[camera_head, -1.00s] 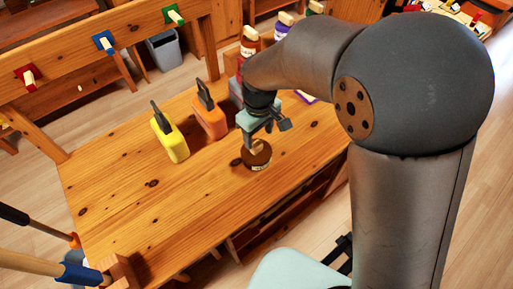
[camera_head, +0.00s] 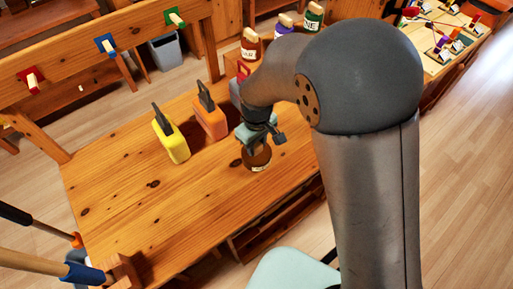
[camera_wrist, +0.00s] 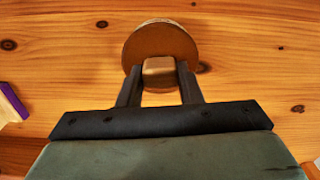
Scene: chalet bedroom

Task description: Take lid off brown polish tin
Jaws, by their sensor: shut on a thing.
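The brown polish tin (camera_head: 257,166) stands upright on the wooden bench top, with a pale label on its front. Its round brown lid (camera_wrist: 160,42) fills the upper middle of the wrist view, with a tan knob (camera_wrist: 159,72) on it. My gripper (camera_head: 256,146) is directly above the tin, pointing down. In the wrist view the two dark fingers of my gripper (camera_wrist: 159,78) are on either side of the knob and shut on it. The lid appears to sit on the tin; I see no gap. The tin's side is mostly hidden by the lid in the wrist view.
Labelled bottles (camera_head: 284,27) stand behind my arm. Long-handled tools (camera_head: 50,265) are at the lower left.

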